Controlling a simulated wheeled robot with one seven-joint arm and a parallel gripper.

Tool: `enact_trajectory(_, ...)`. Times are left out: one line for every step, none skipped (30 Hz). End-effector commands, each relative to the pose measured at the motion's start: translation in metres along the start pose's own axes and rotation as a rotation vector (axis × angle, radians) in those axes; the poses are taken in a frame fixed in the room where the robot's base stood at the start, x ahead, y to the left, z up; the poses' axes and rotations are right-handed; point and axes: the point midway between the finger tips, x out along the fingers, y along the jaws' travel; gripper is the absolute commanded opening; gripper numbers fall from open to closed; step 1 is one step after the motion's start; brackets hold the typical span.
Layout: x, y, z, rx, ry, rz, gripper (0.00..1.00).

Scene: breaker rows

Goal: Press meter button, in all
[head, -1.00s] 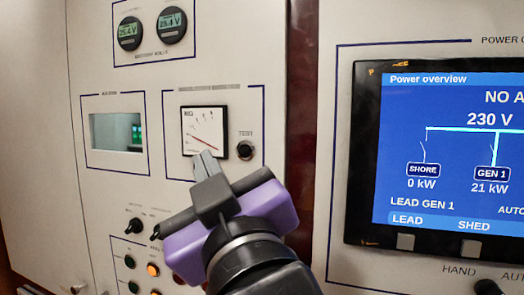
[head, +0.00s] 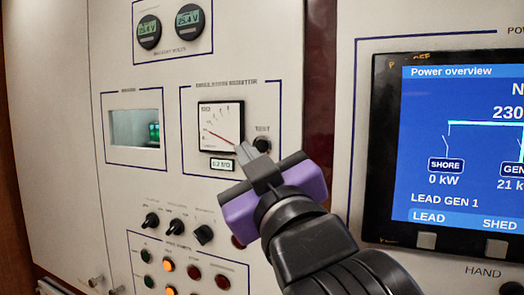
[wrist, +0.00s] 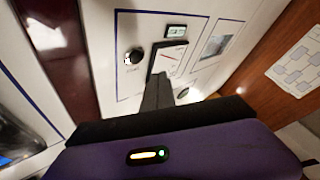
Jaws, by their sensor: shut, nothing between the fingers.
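The meter (head: 221,122) is a white square dial with a red needle, on the upright panel. Its black round button (head: 262,144), labelled TEST, sits to the right of the dial's lower part. My gripper (head: 243,149) is shut and empty, its tips just left of the button in the head view. I cannot tell how far they stand off the panel; no contact is visible. In the wrist view, the button (wrist: 133,57) shows up and left of my gripper (wrist: 159,76), and the meter (wrist: 168,58) is partly hidden behind the fingers.
A small readout (head: 221,164) is under the dial. A recessed window (head: 136,128) is to its left, with two round gauges (head: 189,19) above. Knobs (head: 175,227) and lamps (head: 168,265) are below. A large screen (head: 462,150) stands to the right.

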Motion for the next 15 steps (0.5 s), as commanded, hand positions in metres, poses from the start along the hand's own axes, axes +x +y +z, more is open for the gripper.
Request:
enact_trajectory(0.004, 0.004, 0.004, 0.0, -0.001, 0.001, 0.0)
enact_trajectory(0.007, 0.005, 0.005, 0.0, -0.001, 0.001, 0.0)
enact_trajectory(0.01, 0.008, 0.007, 0.0, -0.001, 0.001, 0.0)
enact_trajectory(0.012, 0.009, 0.008, 0.0, -0.002, 0.001, 0.0)
enact_trajectory(0.013, 0.01, 0.009, 0.0, -0.001, 0.001, 0.0)
enact_trajectory(0.015, 0.011, 0.011, 0.001, -0.001, 0.0, 0.0)
enact_trajectory(0.016, 0.012, 0.012, 0.001, 0.0, 0.0, 0.0)
enact_trajectory(0.018, 0.013, 0.013, 0.001, 0.0, 0.0, 0.0)
enact_trajectory(0.019, 0.014, 0.013, 0.001, 0.0, 0.0, 0.0)
enact_trajectory(0.019, 0.014, 0.014, 0.001, 0.0, 0.0, 0.0)
enact_trajectory(0.02, 0.014, 0.014, 0.001, 0.0, 0.0, 0.0)
enact_trajectory(0.02, 0.015, 0.014, 0.001, 0.0, 0.0, 0.0)
enact_trajectory(0.02, 0.015, 0.015, 0.001, 0.0, 0.0, 0.0)
enact_trajectory(0.021, 0.015, 0.015, 0.001, 0.001, 0.0, 0.0)
enact_trajectory(0.021, 0.015, 0.015, 0.001, 0.001, 0.0, 0.0)
